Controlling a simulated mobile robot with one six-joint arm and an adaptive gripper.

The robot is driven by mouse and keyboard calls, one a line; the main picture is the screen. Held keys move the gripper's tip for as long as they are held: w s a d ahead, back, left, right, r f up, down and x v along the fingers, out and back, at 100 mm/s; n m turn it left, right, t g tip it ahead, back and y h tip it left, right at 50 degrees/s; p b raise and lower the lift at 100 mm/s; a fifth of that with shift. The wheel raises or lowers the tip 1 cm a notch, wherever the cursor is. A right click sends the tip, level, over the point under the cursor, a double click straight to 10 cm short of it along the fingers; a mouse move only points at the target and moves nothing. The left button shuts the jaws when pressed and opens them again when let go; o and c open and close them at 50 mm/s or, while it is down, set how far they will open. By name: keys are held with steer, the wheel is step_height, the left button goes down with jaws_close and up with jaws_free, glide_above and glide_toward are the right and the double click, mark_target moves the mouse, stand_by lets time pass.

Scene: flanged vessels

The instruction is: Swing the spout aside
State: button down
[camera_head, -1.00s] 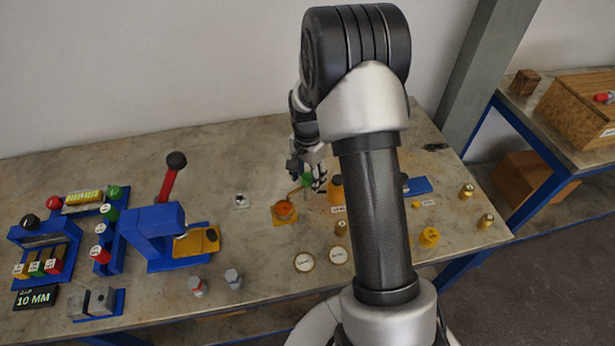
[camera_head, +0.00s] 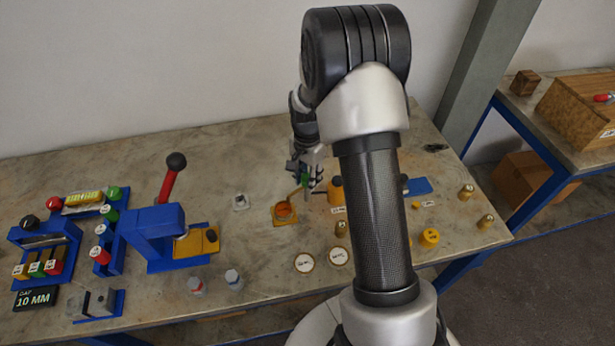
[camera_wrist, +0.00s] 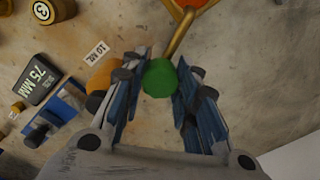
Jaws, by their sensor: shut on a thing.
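The spout is a thin brass arm (camera_wrist: 178,38) that runs from a yellow-rimmed orange fitting (camera_wrist: 195,3) to a green ball knob (camera_wrist: 160,78). In the head view the fitting (camera_head: 284,210) sits on a yellow square plate on the bench, with the brass arm rising to the right. My gripper (camera_wrist: 161,84) has its blue-padded fingers on both sides of the green knob and is shut on it. In the head view my gripper (camera_head: 306,184) is just right of the fitting, and its fingers partly hide the knob.
An orange vessel (camera_head: 335,190) stands close to the right of my gripper; it shows beside the fingers in the wrist view (camera_wrist: 103,76). Two round labelled discs (camera_head: 304,262) lie in front. A blue press (camera_head: 155,235) stands to the left. Bare bench lies behind the fitting.

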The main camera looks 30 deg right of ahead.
steer(key=shift+m, duration=0.4)
steer(key=m+p, duration=0.1)
steer(key=m, duration=0.2)
steer(key=shift+r, duration=0.1)
steer(key=m+p, duration=0.1)
steer(key=m, duration=0.3)
steer(key=shift+p, duration=0.3)
steer(key=m+p, duration=0.1)
steer(key=m, duration=0.4)
steer(key=shift+m, duration=1.8)
steer(key=c, duration=1.2)
jaws_free()
